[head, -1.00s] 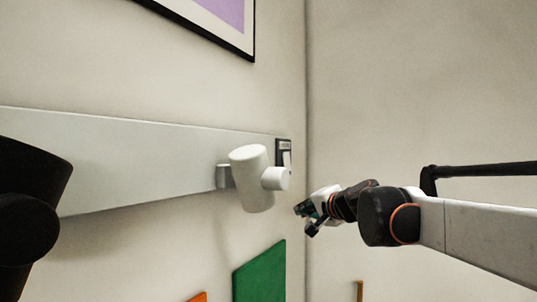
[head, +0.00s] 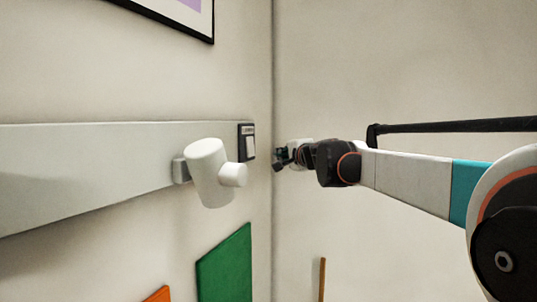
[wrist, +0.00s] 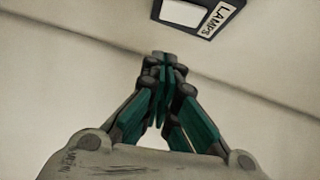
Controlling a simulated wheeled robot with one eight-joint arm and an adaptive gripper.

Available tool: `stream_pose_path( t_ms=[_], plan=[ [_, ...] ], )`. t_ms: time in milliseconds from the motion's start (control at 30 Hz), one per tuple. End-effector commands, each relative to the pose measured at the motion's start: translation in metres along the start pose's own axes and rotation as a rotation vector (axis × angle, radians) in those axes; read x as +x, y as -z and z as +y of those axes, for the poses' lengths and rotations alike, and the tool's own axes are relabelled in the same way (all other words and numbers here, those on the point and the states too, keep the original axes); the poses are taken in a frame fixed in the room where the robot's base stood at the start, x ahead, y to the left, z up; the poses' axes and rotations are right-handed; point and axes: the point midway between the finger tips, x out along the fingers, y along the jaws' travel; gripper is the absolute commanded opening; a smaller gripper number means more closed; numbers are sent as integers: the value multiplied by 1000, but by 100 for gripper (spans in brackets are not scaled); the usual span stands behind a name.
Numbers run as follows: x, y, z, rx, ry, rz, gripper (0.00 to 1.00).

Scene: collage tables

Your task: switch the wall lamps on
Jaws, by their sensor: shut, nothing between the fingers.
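The lamp switch (head: 247,142) is a dark plate with a white rocker, mounted at the right end of a pale wall panel near the room corner. In the wrist view the switch (wrist: 184,13) shows at the top, cut off by the frame edge, with the label "LAMPS" beside the rocker. My gripper (head: 279,163) is to the right of the switch and slightly lower in the head view. In the wrist view its green-sided fingers (wrist: 161,62) are shut and empty, pointing towards the wall below the switch, apart from it in the picture. A white wall lamp (head: 209,173) hangs on the panel.
The pale panel (head: 90,165) runs along the left wall. A framed picture (head: 185,22) is above. Green (head: 225,268) and orange (head: 158,295) panels are below. The bare right wall (head: 400,70) stands close behind my arm.

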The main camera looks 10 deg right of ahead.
Motion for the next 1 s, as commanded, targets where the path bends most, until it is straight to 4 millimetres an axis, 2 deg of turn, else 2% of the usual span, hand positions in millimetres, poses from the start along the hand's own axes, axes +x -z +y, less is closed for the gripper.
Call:
stream_pose_path(
  t_ms=[667,800,1000],
  plan=[
    [100,0,-2,0,0,-1,0],
    [113,-18,-2,-1,0,-2,0],
    [123,-28,-1,-1,0,-1,0]
  ],
)
